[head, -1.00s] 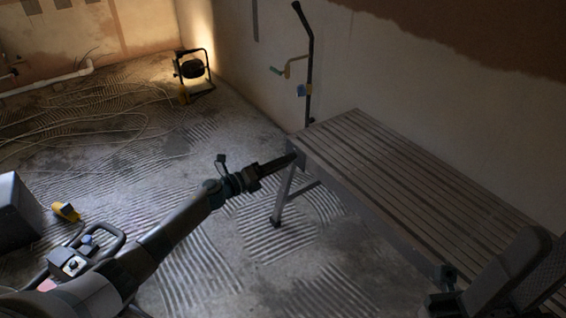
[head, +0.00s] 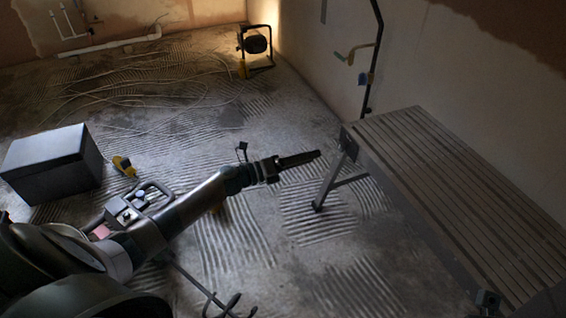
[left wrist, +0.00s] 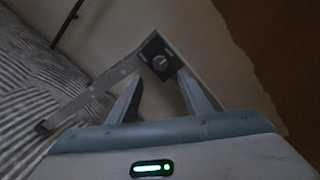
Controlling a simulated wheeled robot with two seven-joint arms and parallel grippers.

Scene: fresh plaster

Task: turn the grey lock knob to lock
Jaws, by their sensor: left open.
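The grey lock knob (left wrist: 160,62) is a small round disc with a slot-like mark on a dark square plate at the end of the slatted bench. In the head view only that dark end plate (head: 347,139) shows; the knob is too small to make out. My left gripper (head: 318,154) points at the bench end from the left, apart from it. In the left wrist view its two fingers (left wrist: 160,84) are spread and empty, with the knob beyond and between them. A small part of my right arm shows at the bottom right of the head view; its fingers are out of frame.
A black pole (head: 379,50) leans on the wall. A dark box (head: 52,160) and yellow tool (head: 123,166) lie left. Cables (head: 150,95) cross the ridged floor.

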